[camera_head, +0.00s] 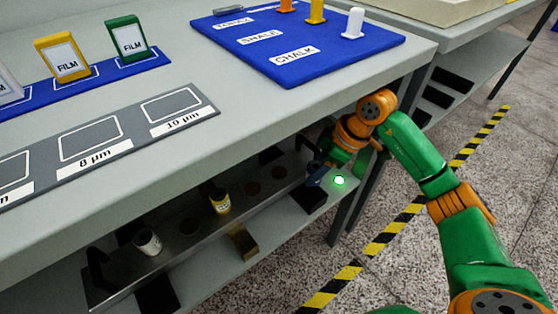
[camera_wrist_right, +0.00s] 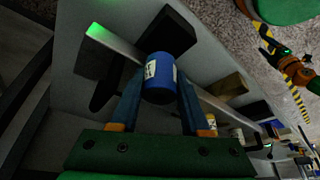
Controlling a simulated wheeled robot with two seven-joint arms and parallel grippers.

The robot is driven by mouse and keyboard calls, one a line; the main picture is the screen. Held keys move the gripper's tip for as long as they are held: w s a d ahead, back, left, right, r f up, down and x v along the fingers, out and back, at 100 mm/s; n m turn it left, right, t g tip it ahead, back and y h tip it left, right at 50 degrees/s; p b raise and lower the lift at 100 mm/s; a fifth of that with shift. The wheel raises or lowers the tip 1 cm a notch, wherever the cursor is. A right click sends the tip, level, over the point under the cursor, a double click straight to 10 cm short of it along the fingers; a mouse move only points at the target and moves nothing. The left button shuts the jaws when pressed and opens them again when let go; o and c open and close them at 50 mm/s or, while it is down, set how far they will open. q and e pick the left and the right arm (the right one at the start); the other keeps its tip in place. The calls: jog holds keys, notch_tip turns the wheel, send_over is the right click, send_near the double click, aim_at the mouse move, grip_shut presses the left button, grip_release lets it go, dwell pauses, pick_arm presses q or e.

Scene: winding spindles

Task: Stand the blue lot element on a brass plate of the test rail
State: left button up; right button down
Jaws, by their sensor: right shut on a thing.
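The blue lot element (camera_wrist_right: 160,78) is a blue cylinder with a white label, held between the two fingers of my right gripper (camera_wrist_right: 158,98). In the head view my right gripper (camera_head: 318,172) is under the table top, at the right end of the test rail (camera_head: 170,235). There I cannot clearly tell the element from the fingers. The rail is a long metal bar on the lower shelf. Round dark brass plates (camera_head: 251,188) show bare on it, one more nearer the gripper (camera_head: 279,172). I cannot tell whether the blue element touches the rail. My left gripper is not in view.
A yellow element (camera_head: 220,201) and a white element (camera_head: 147,242) stand on the rail. A brass-coloured block (camera_head: 242,242) is at the rail's front. A green light (camera_head: 339,181) glows beside the gripper. The table edge (camera_head: 300,120) overhangs the shelf, and a table leg (camera_head: 345,215) stands close by.

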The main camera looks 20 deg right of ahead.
jog(key=w+a, duration=0.1)
jog(key=a, duration=0.1)
jog(key=w+a, duration=0.4)
jog(key=a, duration=0.1)
jog(key=shift+w+a+f+b, duration=0.1)
jog(key=shift+w+f+b, duration=0.05)
jog(key=shift+b, duration=0.2)
jog(key=shift+f, duration=0.3)
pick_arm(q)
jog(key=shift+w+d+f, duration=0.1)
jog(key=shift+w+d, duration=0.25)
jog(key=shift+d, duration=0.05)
pick_arm(e)
jog(key=shift+r, duration=0.1)
jog(key=shift+c, duration=1.9)
grip_release()
